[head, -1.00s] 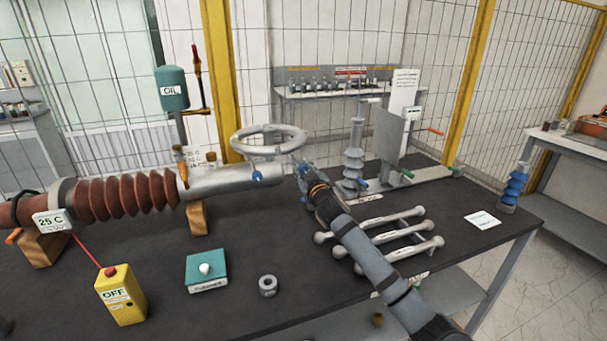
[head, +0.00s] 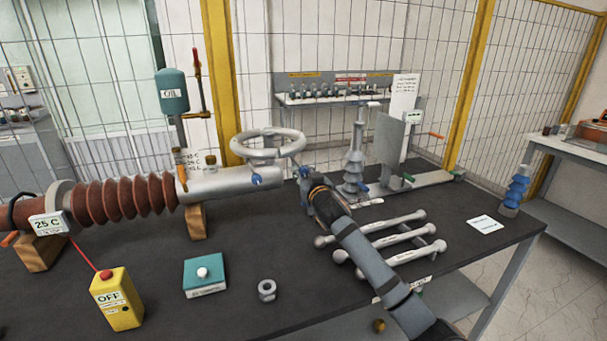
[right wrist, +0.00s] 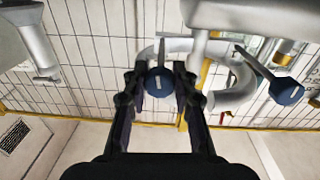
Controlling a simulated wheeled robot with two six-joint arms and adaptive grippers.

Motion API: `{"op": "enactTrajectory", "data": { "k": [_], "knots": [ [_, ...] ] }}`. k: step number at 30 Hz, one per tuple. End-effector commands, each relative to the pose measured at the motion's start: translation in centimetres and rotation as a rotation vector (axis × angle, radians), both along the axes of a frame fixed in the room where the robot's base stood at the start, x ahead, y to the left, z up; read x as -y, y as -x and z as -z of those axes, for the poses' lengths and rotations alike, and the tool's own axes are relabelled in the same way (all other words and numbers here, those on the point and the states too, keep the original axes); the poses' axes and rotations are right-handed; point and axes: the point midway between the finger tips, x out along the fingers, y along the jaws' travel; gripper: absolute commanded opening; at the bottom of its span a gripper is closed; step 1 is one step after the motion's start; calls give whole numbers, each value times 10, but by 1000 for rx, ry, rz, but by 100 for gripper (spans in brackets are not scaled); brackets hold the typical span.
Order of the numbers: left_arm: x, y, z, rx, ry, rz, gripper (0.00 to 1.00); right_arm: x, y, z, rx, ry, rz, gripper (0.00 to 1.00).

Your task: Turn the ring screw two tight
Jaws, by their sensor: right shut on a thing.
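One blue-headed screw (head: 257,180) shows below the ring, clear of my gripper. My right gripper (head: 303,173) is at the right side of the ring. In the right wrist view its two dark fingers are shut on a blue screw head (right wrist: 159,82), one finger on each side, in front of the ring (right wrist: 236,92). The other blue screw (right wrist: 285,90) stands free to the right there. I cannot tell how far either screw is in. My left gripper is out of view.
Grey rods (head: 388,239) lie beside the forearm. A teal box (head: 205,274), a grey nut (head: 267,290) and a yellow OFF box (head: 118,300) are at the front left.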

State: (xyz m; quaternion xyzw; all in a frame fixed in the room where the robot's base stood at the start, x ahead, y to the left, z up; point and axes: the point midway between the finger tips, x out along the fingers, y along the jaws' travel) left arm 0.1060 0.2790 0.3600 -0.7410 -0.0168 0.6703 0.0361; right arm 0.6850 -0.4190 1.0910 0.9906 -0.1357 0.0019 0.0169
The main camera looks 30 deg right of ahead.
Motion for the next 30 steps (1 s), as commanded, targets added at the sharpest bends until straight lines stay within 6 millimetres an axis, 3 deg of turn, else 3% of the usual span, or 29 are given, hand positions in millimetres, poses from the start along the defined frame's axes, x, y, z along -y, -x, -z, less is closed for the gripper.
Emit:
{"op": "enactTrajectory", "data": {
  "k": [5,6,10,22,30],
  "knots": [
    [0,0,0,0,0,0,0,0,0,2,-4,-1,1,0],
    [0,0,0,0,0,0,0,0,0,2,-4,-1,1,31],
    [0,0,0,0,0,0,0,0,0,1,-3,0,1,48],
    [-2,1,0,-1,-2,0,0,-1,8,1,-3,3,1,50],
    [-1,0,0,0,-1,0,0,-18,70,2,-9,16,-1,50]
  ]
}}
